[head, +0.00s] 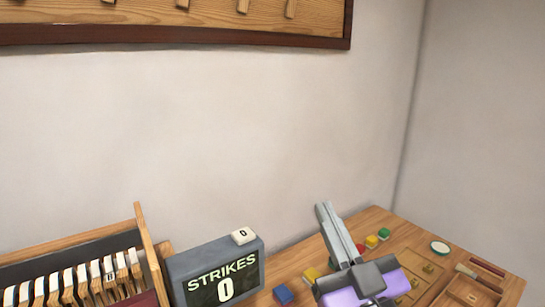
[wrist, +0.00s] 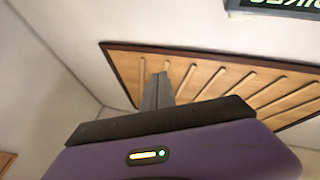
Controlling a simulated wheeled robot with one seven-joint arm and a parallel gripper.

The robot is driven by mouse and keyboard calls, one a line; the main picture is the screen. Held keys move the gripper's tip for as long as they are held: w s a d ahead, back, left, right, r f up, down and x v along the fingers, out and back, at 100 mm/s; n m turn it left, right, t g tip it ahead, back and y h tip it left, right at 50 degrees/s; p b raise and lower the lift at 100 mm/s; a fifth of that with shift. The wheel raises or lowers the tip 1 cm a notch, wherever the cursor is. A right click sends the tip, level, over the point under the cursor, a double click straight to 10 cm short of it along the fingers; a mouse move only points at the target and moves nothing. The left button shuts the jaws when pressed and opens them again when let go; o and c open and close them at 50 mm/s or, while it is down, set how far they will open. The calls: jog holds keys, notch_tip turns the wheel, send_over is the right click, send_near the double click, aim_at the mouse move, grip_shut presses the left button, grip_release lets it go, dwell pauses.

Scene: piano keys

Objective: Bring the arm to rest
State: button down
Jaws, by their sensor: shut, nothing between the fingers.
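My gripper (head: 323,208) is at the lower right in the head view, over the wooden table (head: 378,218). Its grey fingers are together and point up toward the wall, with nothing between them. The purple wrist body is below them, cut off by the frame edge. In the wrist view the closed fingers (wrist: 159,78) stand in front of the wooden wall board (wrist: 205,72), apparently with free space between.
A "STRIKES 0" display (head: 222,278) stands left of my gripper, with a small white block (head: 243,236) on top. Piano keys (head: 80,283) are at the lower left. Coloured blocks (head: 284,295) and a wooden tray (head: 462,291) lie around the arm. Space above is clear.

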jog(key=s+d+f+m+g+h, duration=0.1)
jog(key=s+d+f, duration=0.3)
jog(key=s+f, duration=0.5)
jog(key=s+d+f+m+g+h, duration=0.2)
jog(key=s+f, duration=0.8)
jog(key=s, duration=0.5)
jog(key=s+d+f+m+g+h, duration=0.2)
jog(key=s+d+f+g+h, duration=0.1)
jog(key=s+f, duration=0.6)
jog(key=s+d+g, duration=0.1)
jog(key=s+d, duration=0.1)
jog(key=s, duration=0.1)
jog(key=shift+s+d+f+h+b, duration=0.3)
jog(key=shift+s+f+h, duration=0.1)
